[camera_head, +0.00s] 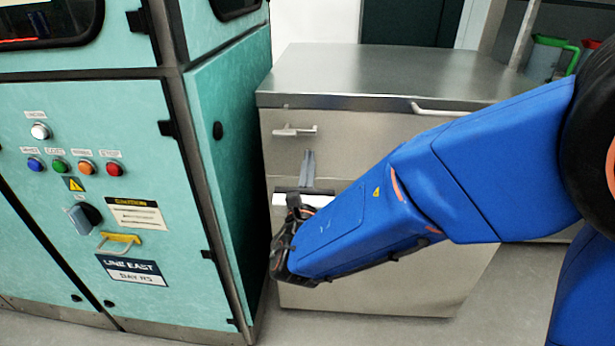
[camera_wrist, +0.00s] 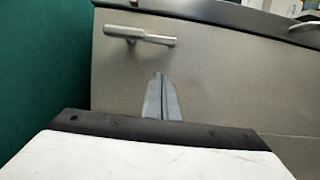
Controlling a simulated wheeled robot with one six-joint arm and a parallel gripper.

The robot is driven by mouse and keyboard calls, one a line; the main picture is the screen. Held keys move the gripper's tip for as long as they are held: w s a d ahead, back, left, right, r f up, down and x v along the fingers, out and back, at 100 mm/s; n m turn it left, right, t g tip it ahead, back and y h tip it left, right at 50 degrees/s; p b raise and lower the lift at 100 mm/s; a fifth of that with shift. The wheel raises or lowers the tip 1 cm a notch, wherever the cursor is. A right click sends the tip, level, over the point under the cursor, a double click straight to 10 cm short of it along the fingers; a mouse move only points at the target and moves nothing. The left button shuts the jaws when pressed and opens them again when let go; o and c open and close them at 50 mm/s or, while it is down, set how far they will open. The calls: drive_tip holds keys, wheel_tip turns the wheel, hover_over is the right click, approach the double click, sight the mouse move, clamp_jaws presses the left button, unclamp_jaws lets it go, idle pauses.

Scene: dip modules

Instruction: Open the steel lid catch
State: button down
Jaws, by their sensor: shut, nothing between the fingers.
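A steel cabinet (camera_head: 375,240) with a steel lid (camera_head: 390,75) stands in the middle of the head view. The lid catch, a small steel lever (camera_head: 294,130), sits at the upper left of its front and lies about level; it also shows in the wrist view (camera_wrist: 140,37). My gripper (camera_head: 308,156) is below and slightly right of the lever, apart from it in the picture. In the wrist view my gripper's grey fingers (camera_wrist: 160,80) are together and empty, pointing up the cabinet front. I cannot tell their distance from the front.
A teal control cabinet (camera_head: 100,150) with buttons and a yellow handle stands close on the left. A bar handle (camera_head: 440,110) is at the lid's front edge. Grey floor is free in front.

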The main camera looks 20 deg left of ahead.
sight(311, 133)
drive_tip(key=shift+s+r, duration=0.2)
drive_tip(key=shift+r, duration=1.7)
drive_tip(key=shift+d+r, duration=0.2)
drive_tip(key=shift+r, duration=0.75)
drive_tip(key=shift+f, duration=0.1)
